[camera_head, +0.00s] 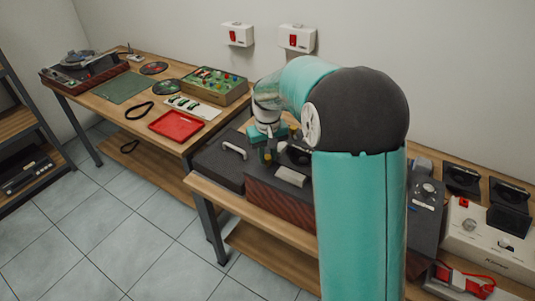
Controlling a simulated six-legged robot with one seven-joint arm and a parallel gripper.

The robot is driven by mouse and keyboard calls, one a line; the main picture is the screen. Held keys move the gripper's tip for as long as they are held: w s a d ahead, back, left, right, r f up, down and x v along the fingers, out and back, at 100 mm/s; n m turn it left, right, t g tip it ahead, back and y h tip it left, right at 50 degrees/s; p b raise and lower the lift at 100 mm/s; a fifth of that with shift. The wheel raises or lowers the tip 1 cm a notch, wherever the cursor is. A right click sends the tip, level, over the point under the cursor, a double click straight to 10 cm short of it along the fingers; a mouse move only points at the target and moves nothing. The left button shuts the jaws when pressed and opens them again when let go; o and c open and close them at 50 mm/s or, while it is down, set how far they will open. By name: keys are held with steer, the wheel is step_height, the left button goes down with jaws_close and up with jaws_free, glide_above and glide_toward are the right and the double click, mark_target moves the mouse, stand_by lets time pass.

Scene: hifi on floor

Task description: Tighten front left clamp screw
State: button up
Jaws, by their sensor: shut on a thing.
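My gripper (267,156), with teal and grey parts, points down over a dark unit with a reddish-brown wooden front (275,200). It is shut on a small yellowish thing, partly hidden between the fingers; I cannot tell what it is. The fingertips are close above or at the unit's top, and I cannot tell if they touch it. A light grey block (290,176) and dark parts lie on the unit to the right of my gripper. The front left clamp screw is too small or hidden to make out. My arm covers the unit's right part.
A dark case with a pale handle (234,150) stands left of the unit on the wooden bench (215,190). The left bench holds a red tray (176,125), a green board box (215,85) and a turntable (85,68). Black devices (461,178) stand at right. Tiled floor in front is clear.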

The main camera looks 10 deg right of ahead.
mark_target(268, 157)
steer(key=m, duration=0.5)
steer(key=shift+m, duration=0.3)
steer(key=m, duration=0.4)
steer(key=shift+r+m, duration=0.1)
steer(key=shift+m, duration=0.3)
steer(key=o, duration=1)
step_height(268, 157, up, 14)
steer(key=shift+f, duration=0.15)
